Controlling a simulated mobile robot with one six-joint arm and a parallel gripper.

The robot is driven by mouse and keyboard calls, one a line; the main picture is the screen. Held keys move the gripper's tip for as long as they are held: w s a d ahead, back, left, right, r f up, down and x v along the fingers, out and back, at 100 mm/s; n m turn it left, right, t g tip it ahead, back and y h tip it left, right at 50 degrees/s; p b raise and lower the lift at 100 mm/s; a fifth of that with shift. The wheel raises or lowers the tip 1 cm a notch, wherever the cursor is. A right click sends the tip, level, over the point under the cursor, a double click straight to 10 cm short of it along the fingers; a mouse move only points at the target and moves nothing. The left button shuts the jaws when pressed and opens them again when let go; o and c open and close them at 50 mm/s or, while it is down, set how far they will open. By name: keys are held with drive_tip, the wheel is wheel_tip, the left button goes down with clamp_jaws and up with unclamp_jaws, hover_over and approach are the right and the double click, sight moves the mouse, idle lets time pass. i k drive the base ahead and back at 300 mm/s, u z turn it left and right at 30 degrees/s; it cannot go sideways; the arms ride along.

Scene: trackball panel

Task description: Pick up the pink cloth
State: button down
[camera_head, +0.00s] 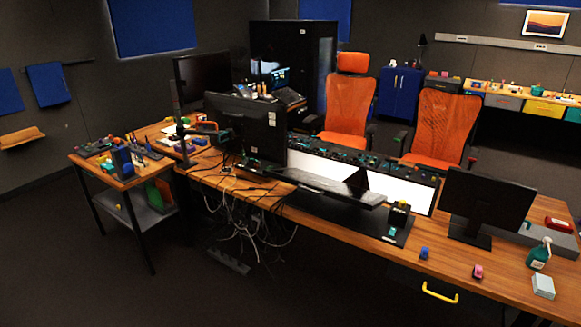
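A small pink item (478,271) sits near the front edge of the wooden desk (385,253), toward the right. It is too small to tell whether it is a cloth. No other clearly pink cloth shows in the head view. My gripper is not in view.
A blue item (424,253), a green spray bottle (539,254) and a pale block (543,286) stand near the pink item. A black monitor (487,204) stands behind it. Cables (240,215) hang below the desk's left part. Dark floor (285,285) in front is open.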

sight(543, 285)
drive_tip(key=z, duration=4.15)
drive_tip(key=i, duration=0.1)
drive_tip(key=u, duration=3)
